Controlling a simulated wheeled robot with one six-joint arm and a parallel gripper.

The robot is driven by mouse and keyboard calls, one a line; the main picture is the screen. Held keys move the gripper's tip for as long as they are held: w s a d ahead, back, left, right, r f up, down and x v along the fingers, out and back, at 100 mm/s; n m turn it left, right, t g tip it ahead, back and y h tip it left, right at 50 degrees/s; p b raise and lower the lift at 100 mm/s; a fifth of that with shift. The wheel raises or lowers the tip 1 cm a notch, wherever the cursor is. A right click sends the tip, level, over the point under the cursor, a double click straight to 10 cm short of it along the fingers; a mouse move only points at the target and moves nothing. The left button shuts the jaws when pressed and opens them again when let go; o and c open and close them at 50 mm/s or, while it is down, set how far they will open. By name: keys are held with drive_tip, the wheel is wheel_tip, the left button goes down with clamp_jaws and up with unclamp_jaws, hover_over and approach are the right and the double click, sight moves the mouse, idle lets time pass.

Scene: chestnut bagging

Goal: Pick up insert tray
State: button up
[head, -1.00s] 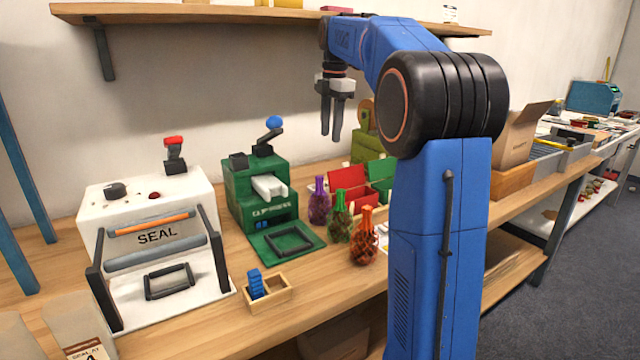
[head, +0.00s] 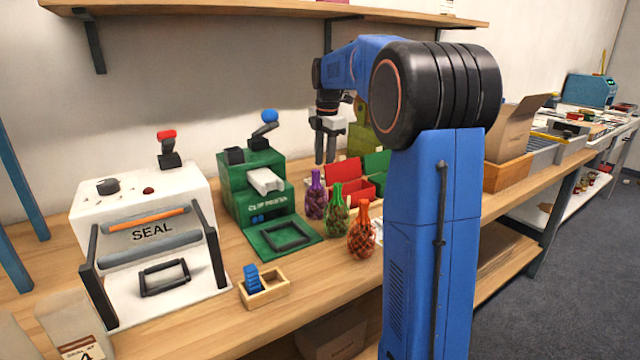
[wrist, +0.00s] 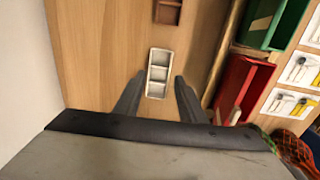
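A small white tray with several compartments (wrist: 151,91) lies on the wooden bench in the wrist view; I take it to be the insert tray. My gripper (wrist: 159,76) is open and empty above it, one finger to each side of the tray in the picture. I cannot tell the remaining height. In the head view my gripper (head: 325,161) points down behind the bottle-shaped net bags, and the white tray cannot be made out there.
A brown tray (wrist: 167,13) lies beyond the white one. A red bin (wrist: 236,85) and a green bin (wrist: 275,22) stand to the right. In the head view, the green clip press (head: 237,190) and white sealer (head: 150,205) stand left, purple, green and orange net bags (head: 361,240) in front.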

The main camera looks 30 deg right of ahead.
drive_tip(key=shift+w+f, duration=0.15)
drive_tip(key=shift+f, duration=1.15)
drive_tip(key=shift+w+f, duration=0.15)
drive_tip(key=shift+f, duration=1.1)
drive_tip(key=c, duration=0.7)
